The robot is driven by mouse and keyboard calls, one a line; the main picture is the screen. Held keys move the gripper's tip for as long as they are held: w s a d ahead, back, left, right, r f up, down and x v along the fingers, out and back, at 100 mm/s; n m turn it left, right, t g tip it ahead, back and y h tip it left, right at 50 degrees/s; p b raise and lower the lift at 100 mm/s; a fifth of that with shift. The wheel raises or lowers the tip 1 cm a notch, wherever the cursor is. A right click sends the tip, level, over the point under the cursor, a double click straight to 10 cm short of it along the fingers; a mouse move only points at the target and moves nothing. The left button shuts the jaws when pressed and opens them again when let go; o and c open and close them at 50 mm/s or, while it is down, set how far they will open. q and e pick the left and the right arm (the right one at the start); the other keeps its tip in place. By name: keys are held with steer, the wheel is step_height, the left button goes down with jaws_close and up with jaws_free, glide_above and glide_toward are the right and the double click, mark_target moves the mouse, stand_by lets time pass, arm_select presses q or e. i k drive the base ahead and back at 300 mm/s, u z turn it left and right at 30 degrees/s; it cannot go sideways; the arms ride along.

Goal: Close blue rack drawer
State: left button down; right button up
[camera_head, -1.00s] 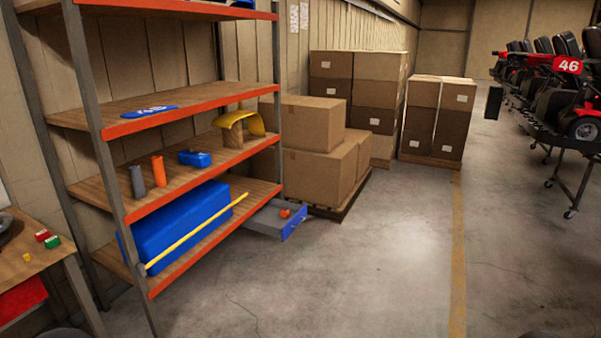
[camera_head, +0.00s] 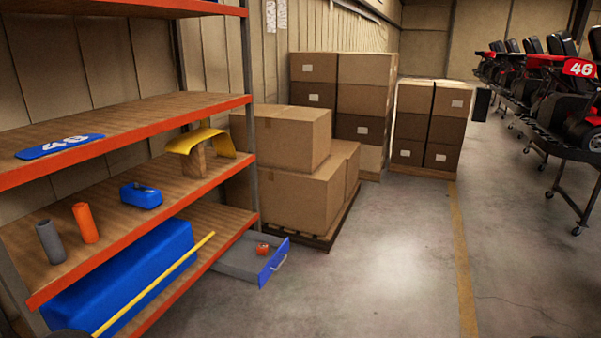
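The blue rack drawer (camera_head: 272,263) stands pulled out at the right end of the rack's lowest level. It has a blue front with a pale handle (camera_head: 279,263) and a grey inside. A small orange-red object (camera_head: 262,249) lies in it. The rack (camera_head: 160,207) has wooden shelves with orange edges and grey posts. Neither of my grippers shows in the head view.
A long blue box (camera_head: 130,270) and a yellow rod (camera_head: 165,280) lie on the low shelf. Cartons (camera_head: 300,195) on a pallet (camera_head: 335,225) stand just behind the drawer. The concrete floor (camera_head: 380,290) right of the drawer is clear. Karts on stands (camera_head: 575,150) are at the right.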

mark_target(242, 261)
steer(key=z, duration=0.05)
steer(key=i, duration=3.3)
